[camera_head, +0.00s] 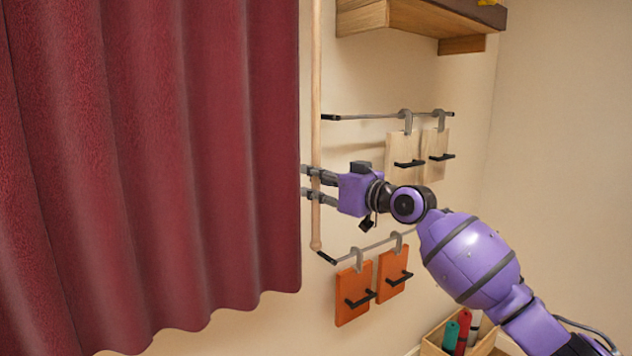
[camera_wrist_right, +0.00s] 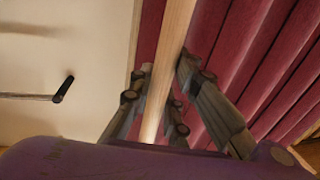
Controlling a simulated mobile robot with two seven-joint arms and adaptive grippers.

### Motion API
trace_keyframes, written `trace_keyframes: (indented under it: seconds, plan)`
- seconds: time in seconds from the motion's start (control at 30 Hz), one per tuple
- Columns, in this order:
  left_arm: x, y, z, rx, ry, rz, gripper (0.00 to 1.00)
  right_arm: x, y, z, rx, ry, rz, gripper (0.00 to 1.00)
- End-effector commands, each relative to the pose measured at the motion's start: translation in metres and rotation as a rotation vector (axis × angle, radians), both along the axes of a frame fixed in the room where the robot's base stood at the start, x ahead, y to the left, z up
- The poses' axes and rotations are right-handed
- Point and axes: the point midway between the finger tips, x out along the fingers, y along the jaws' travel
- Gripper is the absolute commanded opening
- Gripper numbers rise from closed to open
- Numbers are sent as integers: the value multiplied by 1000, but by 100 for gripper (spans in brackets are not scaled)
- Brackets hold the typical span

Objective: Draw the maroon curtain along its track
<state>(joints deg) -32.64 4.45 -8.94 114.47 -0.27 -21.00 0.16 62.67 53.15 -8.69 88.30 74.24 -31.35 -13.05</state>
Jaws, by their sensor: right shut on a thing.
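The maroon curtain (camera_head: 160,150) hangs in folds across the left of the head view. It also fills the right side of the right wrist view (camera_wrist_right: 245,60). A pale wooden rod (camera_head: 316,90) hangs upright along the curtain's right edge and ends in a rounded tip. My right gripper (camera_head: 310,183) is shut on the rod a little above its lower end. In the right wrist view the rod (camera_wrist_right: 170,60) runs between the fingers (camera_wrist_right: 158,95). The curtain's track is out of view above. My left gripper is not in view.
Wall rails carry two pale boards (camera_head: 404,155) and two orange boards (camera_head: 354,295) on hooks, close to my right arm. A wooden shelf (camera_head: 415,18) is above. A wooden crate (camera_head: 432,345) with bottles stands at the bottom right.

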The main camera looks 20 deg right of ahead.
Motion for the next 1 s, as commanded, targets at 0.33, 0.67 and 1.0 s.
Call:
trace_keyframes:
  seconds: [0.33,0.67,1.0]
  plan:
    - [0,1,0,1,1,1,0,1,-5,3,-2,-5,-9,31]
    - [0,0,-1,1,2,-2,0,0,-3,1,-1,-2,-5,36]
    - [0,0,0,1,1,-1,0,-41,-29,0,-5,-1,-7,36]
